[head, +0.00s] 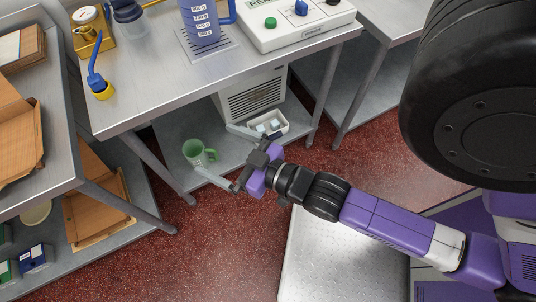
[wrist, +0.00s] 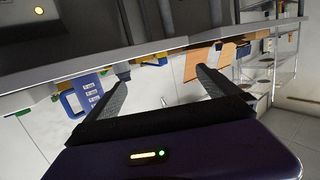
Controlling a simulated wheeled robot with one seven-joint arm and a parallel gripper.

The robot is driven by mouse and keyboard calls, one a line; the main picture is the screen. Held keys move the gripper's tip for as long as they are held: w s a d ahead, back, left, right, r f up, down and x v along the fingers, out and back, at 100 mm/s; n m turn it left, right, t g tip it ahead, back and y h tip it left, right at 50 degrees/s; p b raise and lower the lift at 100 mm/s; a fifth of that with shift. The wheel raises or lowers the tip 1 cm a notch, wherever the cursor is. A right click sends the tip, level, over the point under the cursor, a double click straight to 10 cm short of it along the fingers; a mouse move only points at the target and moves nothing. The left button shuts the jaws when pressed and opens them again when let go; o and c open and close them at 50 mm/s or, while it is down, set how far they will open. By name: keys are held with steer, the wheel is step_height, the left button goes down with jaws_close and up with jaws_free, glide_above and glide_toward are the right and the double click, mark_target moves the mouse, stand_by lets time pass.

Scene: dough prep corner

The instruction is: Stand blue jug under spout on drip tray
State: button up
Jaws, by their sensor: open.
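The blue jug (head: 203,27) with white markings stands upright on the drip tray (head: 222,53) on the steel table. Its top is cut off by the upper edge of the head view, and its handle is on the right. No spout can be made out there. My gripper (head: 216,150) is open and empty, in front of and below the tabletop, well apart from the jug. In the wrist view a blue jug (wrist: 88,92) shows beyond the left finger of my gripper (wrist: 163,75).
A white control box (head: 292,27) with knobs stands right of the jug. A green mug (head: 197,153) and a white bin (head: 267,124) sit on the lower shelf. Red floor (head: 230,240) is open in front.

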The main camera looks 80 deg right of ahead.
steer(key=s+a+r+n+y, duration=0.3)
steer(key=s+a, duration=0.5)
steer(key=s, duration=0.4)
steer(key=shift+a+r+g+y, duration=0.15)
steer(key=shift+r+g+y, duration=0.15)
steer(key=shift+r+y, duration=0.35)
steer(key=shift+f, duration=0.15)
